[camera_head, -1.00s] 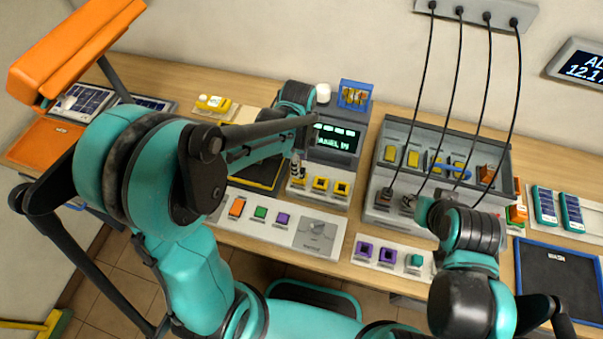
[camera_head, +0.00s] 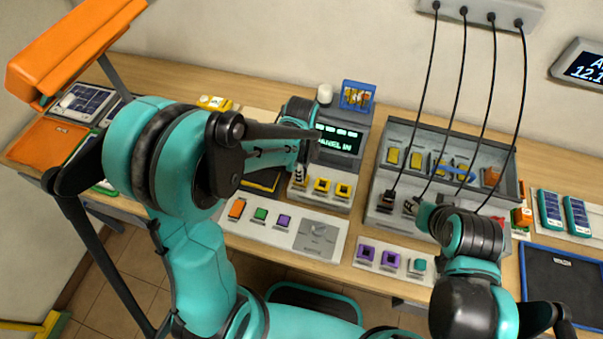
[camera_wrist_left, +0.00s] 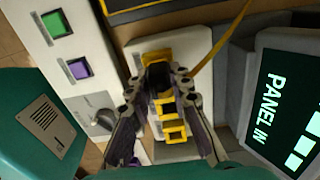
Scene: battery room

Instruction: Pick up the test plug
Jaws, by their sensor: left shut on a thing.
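My left gripper (camera_wrist_left: 158,80) has its fingers closed around a dark-and-yellow piece, seemingly the test plug (camera_wrist_left: 157,58), over the white socket block (camera_wrist_left: 190,45). A thin yellow cord (camera_wrist_left: 222,42) runs from near it to the upper right in the left wrist view. Yellow sockets (camera_wrist_left: 174,131) sit in a row on the block. In the head view my left gripper (camera_head: 300,176) is at the left end of this row, partly hidden by its arm. I cannot tell whether the plug is seated or lifted. My right gripper (camera_head: 411,205) is at the grey battery rack's front; its jaws are unclear.
The panel display (camera_head: 338,141) stands close beside the left gripper. A white strip with coloured buttons (camera_head: 270,228) lies in front. The grey rack (camera_head: 450,138) has black cables hanging down to it. A dark blue-edged mat (camera_head: 563,280) is at the right.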

